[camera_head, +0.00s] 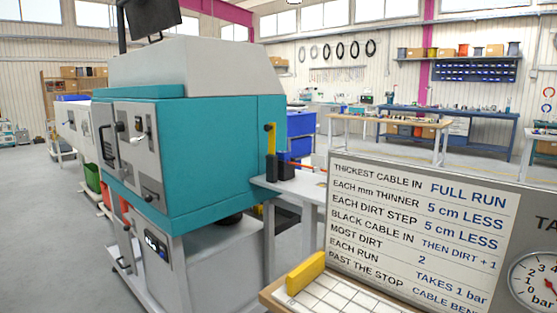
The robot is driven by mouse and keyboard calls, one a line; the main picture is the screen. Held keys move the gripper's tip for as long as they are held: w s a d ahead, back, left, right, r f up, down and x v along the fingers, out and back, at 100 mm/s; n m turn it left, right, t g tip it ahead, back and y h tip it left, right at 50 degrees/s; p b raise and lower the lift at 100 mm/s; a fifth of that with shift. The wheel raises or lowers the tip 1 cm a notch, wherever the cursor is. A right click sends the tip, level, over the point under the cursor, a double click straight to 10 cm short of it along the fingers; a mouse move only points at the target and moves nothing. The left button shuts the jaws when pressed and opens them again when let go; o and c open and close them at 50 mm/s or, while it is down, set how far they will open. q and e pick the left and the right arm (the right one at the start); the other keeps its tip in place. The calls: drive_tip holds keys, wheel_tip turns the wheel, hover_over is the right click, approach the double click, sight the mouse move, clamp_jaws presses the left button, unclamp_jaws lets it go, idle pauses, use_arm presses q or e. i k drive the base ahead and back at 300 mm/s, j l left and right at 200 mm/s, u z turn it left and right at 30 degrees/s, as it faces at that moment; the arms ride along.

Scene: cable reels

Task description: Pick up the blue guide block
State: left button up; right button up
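Neither of my grippers is in view.
The large teal and grey machine (210,160) fills the left middle. A sign board (410,235) with a pressure gauge (535,280) stands at the front right. Before it, a yellow block (306,272) lies on a gridded tray (335,298). Open grey floor (35,215) lies left.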

sight(284, 155)
drive_tip(key=i+j, duration=0.25)
drive_tip(key=j, duration=0.15)
drive_tip(key=i+j, duration=0.2)
drive_tip(key=j, duration=0.25)
drive_tip(key=i+j+u, duration=0.1)
drive_tip(key=i+j, duration=0.15)
drive_tip(key=j, duration=0.15)
drive_tip(key=i+j, duration=0.25)
drive_tip(key=j, duration=0.2)
